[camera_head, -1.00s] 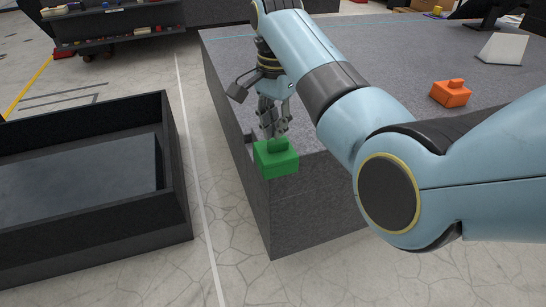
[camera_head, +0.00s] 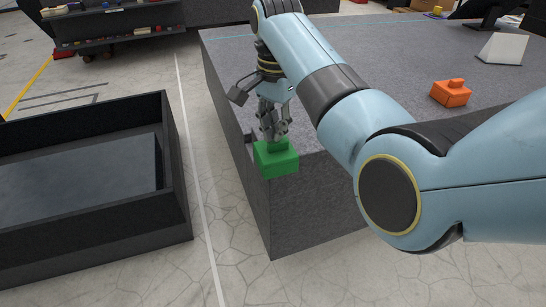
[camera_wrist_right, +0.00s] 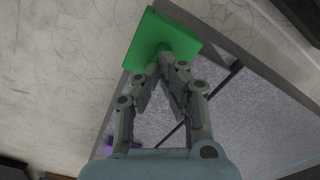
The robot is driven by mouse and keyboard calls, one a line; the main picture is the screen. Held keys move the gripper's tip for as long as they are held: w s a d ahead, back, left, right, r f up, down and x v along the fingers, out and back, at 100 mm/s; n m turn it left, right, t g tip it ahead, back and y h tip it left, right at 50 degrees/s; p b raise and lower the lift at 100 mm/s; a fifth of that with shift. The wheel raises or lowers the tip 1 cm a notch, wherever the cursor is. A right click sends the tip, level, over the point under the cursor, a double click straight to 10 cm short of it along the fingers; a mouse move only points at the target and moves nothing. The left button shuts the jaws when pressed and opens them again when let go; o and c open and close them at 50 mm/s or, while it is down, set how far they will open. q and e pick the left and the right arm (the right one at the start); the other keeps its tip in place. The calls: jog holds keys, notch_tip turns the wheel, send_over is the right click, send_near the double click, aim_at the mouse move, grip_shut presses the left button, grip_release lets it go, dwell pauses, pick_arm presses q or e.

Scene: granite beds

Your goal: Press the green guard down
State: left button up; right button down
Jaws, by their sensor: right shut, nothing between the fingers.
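The green guard (camera_head: 276,160), a block with a small raised knob, sits at the near left corner of the granite bed (camera_head: 330,195). In the wrist view the green guard (camera_wrist_right: 160,38) lies straight beyond the fingertips. My right gripper (camera_head: 273,137) points down with its fingertips at the guard's knob, closed with nothing held. In the wrist view the right gripper's fingertips (camera_wrist_right: 167,60) meet at the guard's edge and hide part of it. I cannot tell whether they press on it. My left gripper is in neither view.
An orange block (camera_head: 451,93) of similar shape sits on the bed at the right, with a pale wedge (camera_head: 502,48) behind it. A dark open bin (camera_head: 180,190) stands on the floor at the left. A shelf cart (camera_head: 110,25) is at the back left.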

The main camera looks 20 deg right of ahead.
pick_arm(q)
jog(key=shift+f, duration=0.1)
pick_arm(e)
jog(key=shift+f, duration=0.45)
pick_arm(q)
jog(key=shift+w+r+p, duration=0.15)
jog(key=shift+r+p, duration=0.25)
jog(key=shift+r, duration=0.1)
pick_arm(e)
jog(key=shift+s+f, duration=0.1)
jog(key=shift+f, duration=0.05)
dwell(2.0)
dwell(1.2)
notch_tip(320, 180, up, 7)
jog(key=p, duration=0.8)
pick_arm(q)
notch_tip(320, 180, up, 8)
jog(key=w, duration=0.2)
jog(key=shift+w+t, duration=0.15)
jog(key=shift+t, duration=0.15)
pick_arm(e)
jog(key=shift+r, duration=0.25)
notch_tip(320, 180, up, 7)
jog(key=shift+r, duration=0.1)
